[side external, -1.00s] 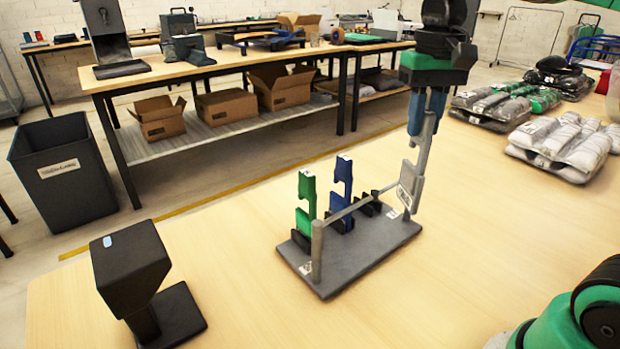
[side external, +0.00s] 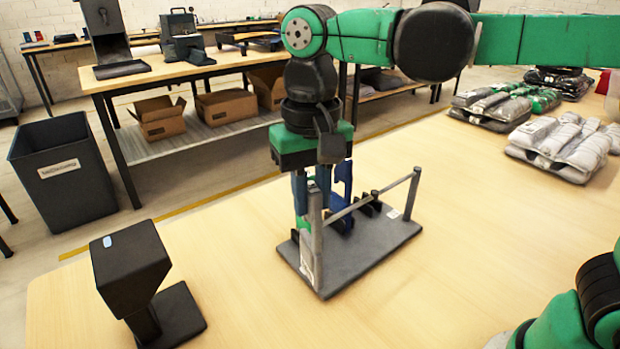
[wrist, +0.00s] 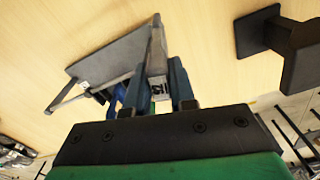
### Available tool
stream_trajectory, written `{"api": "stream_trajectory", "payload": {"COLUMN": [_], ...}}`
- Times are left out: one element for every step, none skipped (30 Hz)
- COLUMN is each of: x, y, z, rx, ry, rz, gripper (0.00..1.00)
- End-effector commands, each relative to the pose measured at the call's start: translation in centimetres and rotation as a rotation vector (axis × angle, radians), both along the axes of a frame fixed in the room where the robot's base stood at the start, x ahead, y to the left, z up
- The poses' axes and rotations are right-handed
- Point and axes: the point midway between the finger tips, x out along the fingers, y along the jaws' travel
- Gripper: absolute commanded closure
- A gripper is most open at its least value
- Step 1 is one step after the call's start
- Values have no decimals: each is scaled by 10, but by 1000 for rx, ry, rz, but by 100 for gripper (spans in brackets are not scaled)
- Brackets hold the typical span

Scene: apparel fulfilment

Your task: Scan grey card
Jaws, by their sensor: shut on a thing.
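My gripper (side external: 311,203) points down over the left end of the grey card rack (side external: 375,248). In the wrist view my gripper (wrist: 158,88) has its blue fingers closed on the grey card (wrist: 156,62), which carries a small black-and-white label. In the side view the card is largely hidden by the fingers and the rack's left post. The green card (side external: 303,222) is mostly covered by my gripper; the blue card (side external: 343,178) stands upright in the rack behind. The black scanner (side external: 130,266) stands left of the rack, apart from my gripper, and in the wrist view (wrist: 302,50) at upper right.
The rack has a rail (side external: 365,204) between two upright posts. Bare tabletop lies between rack and scanner. Bagged garments (side external: 560,145) lie at the right. A dark bin (side external: 62,175) and a back bench (side external: 225,62) stand beyond the table.

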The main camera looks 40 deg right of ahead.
Motion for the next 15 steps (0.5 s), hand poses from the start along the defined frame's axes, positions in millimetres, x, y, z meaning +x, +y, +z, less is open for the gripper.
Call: {"api": "stream_trajectory", "payload": {"x": [8, 13, 20, 26, 32, 40, 47, 54, 62, 69, 75, 82, 87, 92, 98], "y": [0, 0, 0, 0, -1, -2, -2, -4, -5, -7, -8, -10, -12, -13, -15], "z": [2, 4, 5, 7, 8, 9, 10, 11, 12, 13, 13, 13, 13, 13, 13], "rx": [0, 0, 0, 0, 0, 0, 0, 0, 0, 0, 0, 0, 0, 0, 0], "ry": [0, 0, 0, 0, 0, 0, 0, 0, 0, 0, 0, 0, 0, 0, 0], "rz": [37, 67, 108, 140, 174, 222, 260, 297, 349, 387, 423, 471, 506, 537, 574], "gripper": [100, 100, 100, 100, 100, 100, 100, 100, 100, 100, 100, 100, 100, 100, 100]}}
